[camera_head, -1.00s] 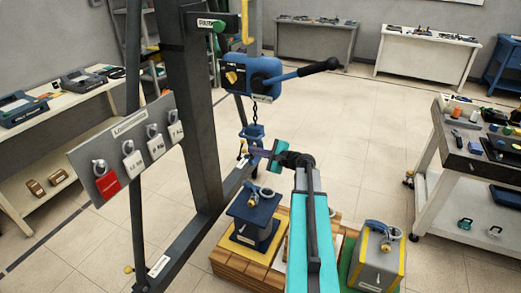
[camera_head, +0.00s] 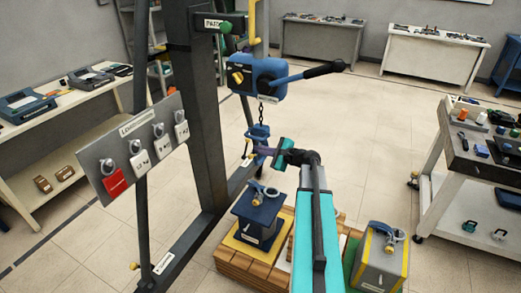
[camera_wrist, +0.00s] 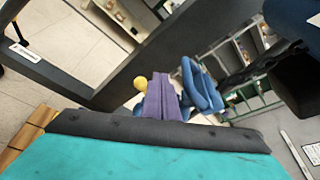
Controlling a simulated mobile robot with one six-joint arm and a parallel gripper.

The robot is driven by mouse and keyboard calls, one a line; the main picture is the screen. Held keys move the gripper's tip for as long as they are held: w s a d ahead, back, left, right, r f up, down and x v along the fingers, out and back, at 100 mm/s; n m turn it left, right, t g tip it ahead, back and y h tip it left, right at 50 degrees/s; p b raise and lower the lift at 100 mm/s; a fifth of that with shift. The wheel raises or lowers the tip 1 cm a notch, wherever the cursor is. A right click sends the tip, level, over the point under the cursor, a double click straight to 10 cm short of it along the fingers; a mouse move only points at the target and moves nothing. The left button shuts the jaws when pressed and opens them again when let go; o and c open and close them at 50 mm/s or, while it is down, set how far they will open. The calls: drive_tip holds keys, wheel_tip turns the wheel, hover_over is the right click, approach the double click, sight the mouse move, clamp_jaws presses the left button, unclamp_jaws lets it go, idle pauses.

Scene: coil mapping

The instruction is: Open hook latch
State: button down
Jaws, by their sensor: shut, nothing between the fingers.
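The blue hook block (camera_head: 258,134) hangs on a chain below the blue hoist (camera_head: 262,76). A small yellow latch tab (camera_head: 247,150) shows at its left side. In the wrist view the blue hook (camera_wrist: 202,88) stands just beyond my fingers, with the yellow knob (camera_wrist: 140,83) at their left. My gripper (camera_head: 262,151) is shut and empty, its purple fingers (camera_wrist: 162,100) close beside the hook. I cannot tell whether they touch the latch. The fingers hide part of the hook.
Below stand a dark blue weight (camera_head: 259,215) and a grey weight (camera_head: 381,262) on a wooden pallet (camera_head: 232,258). The gantry post (camera_head: 197,120) and label board (camera_head: 135,148) stand left. A tool cart (camera_head: 470,165) is at right.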

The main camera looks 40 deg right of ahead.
idle(0.6)
drive_tip(key=shift+d, duration=0.1)
drive_tip(key=s+d+b, duration=0.4)
drive_tip(key=s+d, duration=0.1)
drive_tip(key=s, duration=0.5)
drive_tip(key=shift+s+d, duration=0.15)
drive_tip(key=shift+d, duration=0.05)
idle(0.4)
idle(0.4)
